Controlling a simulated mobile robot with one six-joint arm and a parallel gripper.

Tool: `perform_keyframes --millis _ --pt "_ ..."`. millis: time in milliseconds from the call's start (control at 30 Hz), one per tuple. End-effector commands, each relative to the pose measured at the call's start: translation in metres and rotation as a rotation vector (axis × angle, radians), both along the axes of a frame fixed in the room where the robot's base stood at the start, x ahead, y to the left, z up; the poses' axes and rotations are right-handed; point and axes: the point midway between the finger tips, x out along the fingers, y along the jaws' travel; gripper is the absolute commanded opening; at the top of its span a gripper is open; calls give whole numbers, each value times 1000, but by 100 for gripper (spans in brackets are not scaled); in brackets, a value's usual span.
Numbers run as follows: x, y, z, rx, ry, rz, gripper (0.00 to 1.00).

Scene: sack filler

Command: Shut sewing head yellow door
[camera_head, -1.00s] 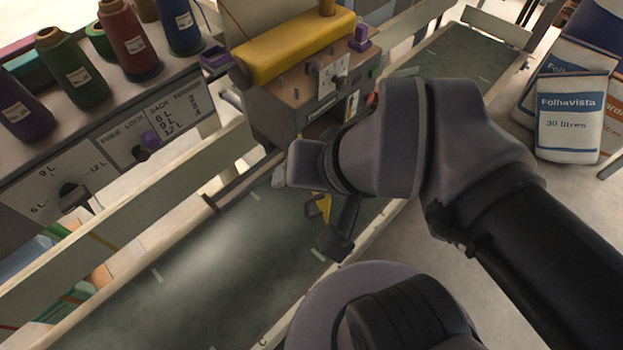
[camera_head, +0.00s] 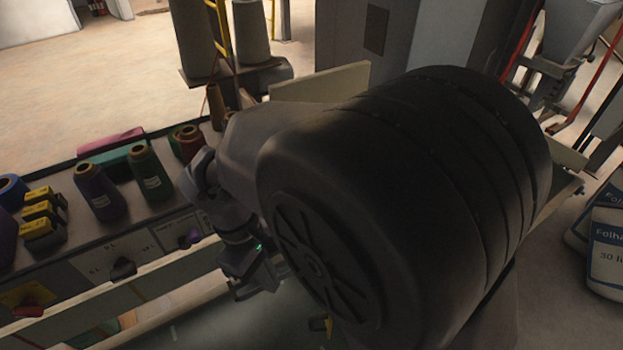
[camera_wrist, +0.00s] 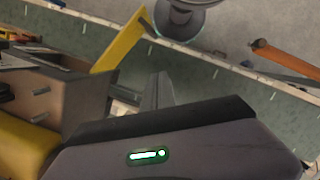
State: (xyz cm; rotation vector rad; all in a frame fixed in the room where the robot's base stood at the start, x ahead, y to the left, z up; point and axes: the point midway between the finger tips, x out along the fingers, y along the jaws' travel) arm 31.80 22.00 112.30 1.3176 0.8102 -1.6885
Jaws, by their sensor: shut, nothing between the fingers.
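The yellow door (camera_wrist: 121,38) stands out from the sewing head in the wrist view, swung open over the green conveyor belt. The grey-brown sewing head body (camera_wrist: 62,103) is at the left, with its rounded yellow cover (camera_wrist: 22,148) below. My gripper (camera_wrist: 160,82) is shut and empty, its fingers a little right of the door and apart from it in the picture. In the head view my gripper (camera_head: 262,280) hangs low over the belt's near-left side. My arm hides the sewing head there, and only a small yellow piece (camera_head: 318,324) shows below it.
A thread shelf with several spools (camera_head: 150,178) and a knob panel (camera_head: 123,266) runs along the left. A pale rail (camera_head: 150,290) borders the belt. White sacks (camera_head: 605,250) stand at the right. An orange bar (camera_wrist: 285,60) crosses the wrist view's right side.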

Motion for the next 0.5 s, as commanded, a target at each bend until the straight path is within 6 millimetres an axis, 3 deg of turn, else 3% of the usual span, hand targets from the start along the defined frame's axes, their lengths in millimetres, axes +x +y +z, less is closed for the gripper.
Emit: perform_keyframes --millis 400,500 --pt "-10 -19 -87 -1 2 -5 0" --pt "-13 -27 -99 2 -1 -8 0"
